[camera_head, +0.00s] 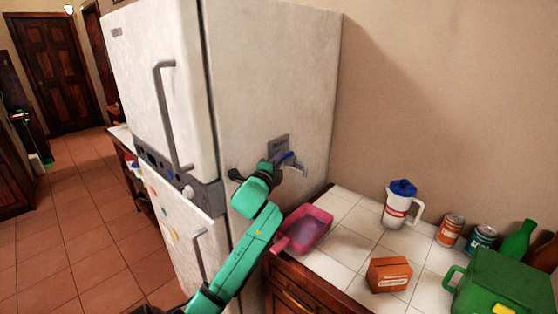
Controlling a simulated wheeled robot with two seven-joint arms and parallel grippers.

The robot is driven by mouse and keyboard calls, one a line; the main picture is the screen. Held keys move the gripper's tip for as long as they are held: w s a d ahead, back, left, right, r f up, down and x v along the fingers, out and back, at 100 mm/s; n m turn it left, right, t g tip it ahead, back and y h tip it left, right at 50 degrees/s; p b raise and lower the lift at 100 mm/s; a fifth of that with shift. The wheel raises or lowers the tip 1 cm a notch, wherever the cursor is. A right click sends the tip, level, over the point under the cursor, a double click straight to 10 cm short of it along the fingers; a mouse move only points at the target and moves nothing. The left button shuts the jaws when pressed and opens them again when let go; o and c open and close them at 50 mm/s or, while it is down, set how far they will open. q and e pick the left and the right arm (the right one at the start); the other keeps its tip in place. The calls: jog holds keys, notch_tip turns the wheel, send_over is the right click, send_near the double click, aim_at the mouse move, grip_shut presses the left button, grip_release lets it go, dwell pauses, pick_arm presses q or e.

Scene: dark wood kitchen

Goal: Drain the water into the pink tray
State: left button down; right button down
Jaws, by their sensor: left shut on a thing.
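The pink tray (327,217) sits on the white tiled counter against the side of the fridge, its handle toward the front edge. Its inside looks purplish, and I cannot tell whether that is water. A small tap with a blue lever (289,155) sticks out of the fridge's side, above the tray. My left gripper (282,168) is at this tap and shut on its lever; the fingertips are small and partly hidden. I see no clear stream of water. My right gripper is out of view.
A white fridge (275,80) stands behind my left arm. Bare tiles lie between tray and pitcher.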

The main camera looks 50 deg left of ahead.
pick_arm(q)
jog(key=shift+f, duration=0.15)
dwell(0.3)
jog(key=shift+d+f+n+g+y+b, duration=0.1)
jog(key=shift+d+n+g+y+b, duration=0.15)
jog(key=shift+n+g+y+b, duration=0.35)
jog(key=shift+w+d+n+y, duration=0.1)
jog(key=shift+d+n+y, duration=0.15)
jog(key=shift+y, duration=0.35)
jog(key=shift+a, duration=0.1)
jog(key=c, duration=0.9)
grip_release()
jog(key=shift+r, duration=0.2)
jog(key=b+v, duration=0.3)
jog(key=v, duration=1.1)
jog(key=shift+s+d+r+b, duration=0.1)
jog(key=shift+s+d+b, duration=0.1)
jog(key=shift+s+b, duration=0.1)
